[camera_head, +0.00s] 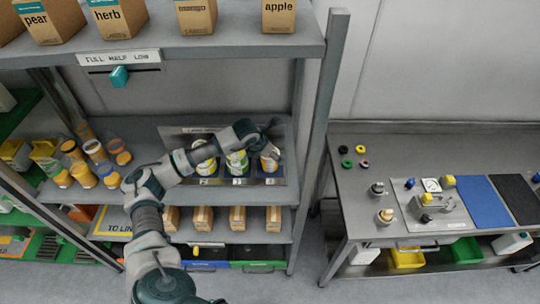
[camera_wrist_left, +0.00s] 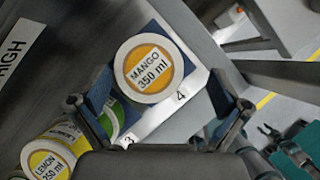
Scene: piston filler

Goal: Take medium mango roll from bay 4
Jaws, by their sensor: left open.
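The mango roll, labelled "MANGO 350 ml" (camera_wrist_left: 148,70) on an orange-and-white top, sits in the bay marked 4 in the left wrist view. In the head view it shows partly (camera_head: 268,164) at the right end of the row of bays. My left gripper (camera_wrist_left: 160,95) is open, with one blue-padded finger on each side of the roll as seen from the wrist. In the head view my left gripper (camera_head: 272,138) is over the right end of the bays. Whether the fingers touch the roll cannot be told.
A lemon 250 ml roll (camera_wrist_left: 48,162) and a green-edged roll (camera_wrist_left: 112,120) sit beside bay 4. A shelf post (camera_head: 318,140) stands close on the right. The upper shelf (camera_head: 240,45) holds cartons. A workbench (camera_head: 360,215) stands farther right.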

